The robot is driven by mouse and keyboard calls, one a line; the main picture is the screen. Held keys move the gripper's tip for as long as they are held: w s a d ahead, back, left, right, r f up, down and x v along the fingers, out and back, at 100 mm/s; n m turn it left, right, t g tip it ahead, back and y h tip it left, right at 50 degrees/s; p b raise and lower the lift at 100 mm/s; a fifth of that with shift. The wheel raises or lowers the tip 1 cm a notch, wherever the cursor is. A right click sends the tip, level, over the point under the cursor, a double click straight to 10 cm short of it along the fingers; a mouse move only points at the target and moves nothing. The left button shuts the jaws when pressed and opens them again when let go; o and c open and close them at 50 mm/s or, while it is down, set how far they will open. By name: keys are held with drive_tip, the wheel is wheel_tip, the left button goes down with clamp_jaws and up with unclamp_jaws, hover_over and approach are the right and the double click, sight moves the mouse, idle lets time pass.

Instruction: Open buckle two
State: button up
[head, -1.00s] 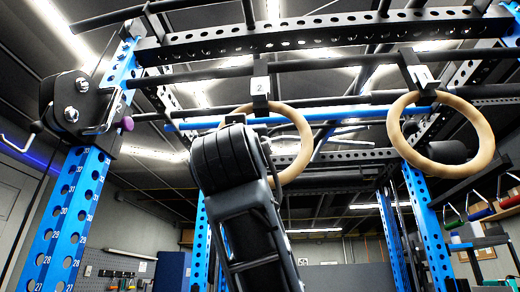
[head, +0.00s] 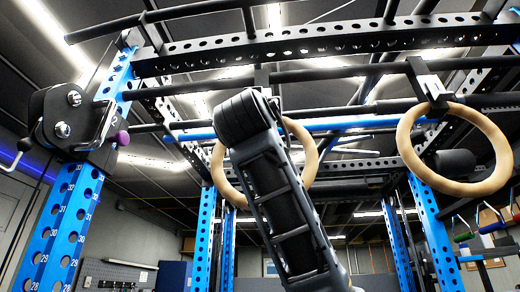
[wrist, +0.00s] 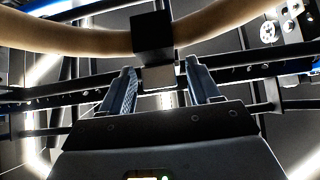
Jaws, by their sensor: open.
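The left wooden ring (head: 217,170) hangs from its strap and buckle on the rack. My arm covers most of that buckle in the head view, and its number label does not show now. In the wrist view the ring (wrist: 75,40) crosses the top, with a black strap block (wrist: 152,32) around it. A pale metal buckle plate (wrist: 158,77) shows just beyond the block, between the two fingers. My gripper (wrist: 160,82) is open, one finger on each side of the plate; I cannot tell whether they touch it. In the head view my gripper is hidden behind my arm.
A second wooden ring (head: 405,140) hangs to the right from a buckle (head: 432,88). Blue uprights (head: 62,225) and a black perforated crossbeam (head: 330,38) frame the space. A black bracket with a purple knob (head: 122,138) is at the left. Coloured handles hang far right.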

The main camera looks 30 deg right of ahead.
drive_tip(key=c, duration=1)
drive_tip(key=shift+r, duration=0.1)
drive_tip(key=shift+s+a+r+g+y+p, duration=0.3)
drive_tip(key=shift+s+a+g+y, duration=0.15)
drive_tip(key=shift+g, duration=0.25)
drive_tip(key=g+y, duration=0.1)
drive_tip(key=s+r+g+y+p, duration=0.1)
drive_tip(key=shift+s+a+r+g, duration=0.1)
drive_tip(key=shift+a+g, duration=0.25)
drive_tip(key=shift+g, duration=0.05)
drive_tip(key=shift+s+a+r+g+y+p, duration=0.25)
drive_tip(key=shift+r+g+y, duration=0.2)
drive_tip(key=shift+g+y, duration=0.4)
drive_tip(key=shift+s+a+r+g+y+p, duration=0.15)
drive_tip(key=shift+s+r+g+y, duration=0.35)
drive_tip(key=shift+g, duration=0.55)
drive_tip(key=shift+w, duration=0.15)
